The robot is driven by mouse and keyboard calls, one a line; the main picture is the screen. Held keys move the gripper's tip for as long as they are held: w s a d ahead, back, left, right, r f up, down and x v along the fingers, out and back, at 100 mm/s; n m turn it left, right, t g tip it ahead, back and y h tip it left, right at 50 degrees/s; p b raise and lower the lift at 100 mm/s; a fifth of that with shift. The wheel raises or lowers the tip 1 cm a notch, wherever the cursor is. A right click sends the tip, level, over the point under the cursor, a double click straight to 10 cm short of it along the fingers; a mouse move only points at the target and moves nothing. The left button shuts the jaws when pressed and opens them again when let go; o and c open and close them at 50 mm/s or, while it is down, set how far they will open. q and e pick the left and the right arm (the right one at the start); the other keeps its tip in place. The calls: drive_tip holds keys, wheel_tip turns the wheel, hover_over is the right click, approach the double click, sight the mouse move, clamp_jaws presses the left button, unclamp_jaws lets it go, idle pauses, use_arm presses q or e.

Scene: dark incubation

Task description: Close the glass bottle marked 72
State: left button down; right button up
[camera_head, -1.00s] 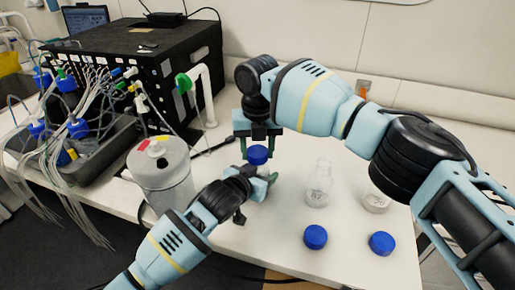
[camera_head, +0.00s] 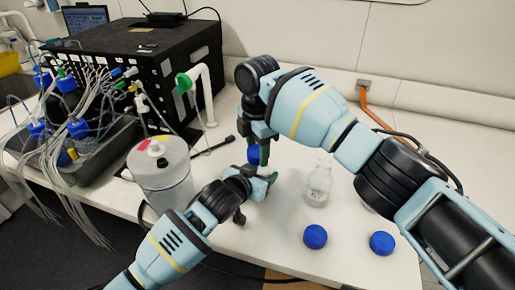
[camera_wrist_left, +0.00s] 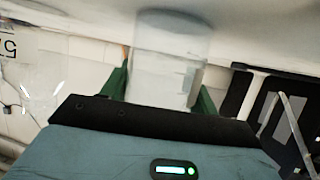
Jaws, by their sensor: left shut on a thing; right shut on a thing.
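My left gripper (camera_head: 268,182) is shut on a clear glass bottle, which shows between the green fingers in the left wrist view (camera_wrist_left: 168,65). In the head view the bottle is mostly hidden by the gripper, and its number cannot be read. A blue cap (camera_head: 253,155) sits at the bottle's top. My right gripper (camera_head: 260,152) is shut on this cap from above, its fingers partly covering it. Whether the cap is threaded on cannot be told.
Another clear bottle (camera_head: 319,185) stands uncapped to the right. Two loose blue caps (camera_head: 315,237) and (camera_head: 381,243) lie near the front edge. A grey canister (camera_head: 163,178) stands left, before a black box (camera_head: 140,60) with tubing. A further bottle behind my right arm is mostly hidden.

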drive_tip(key=o, duration=1.1)
drive_tip(key=shift+r, duration=2.25)
drive_tip(key=shift+c, duration=0.4)
drive_tip(key=shift+r, duration=0.1)
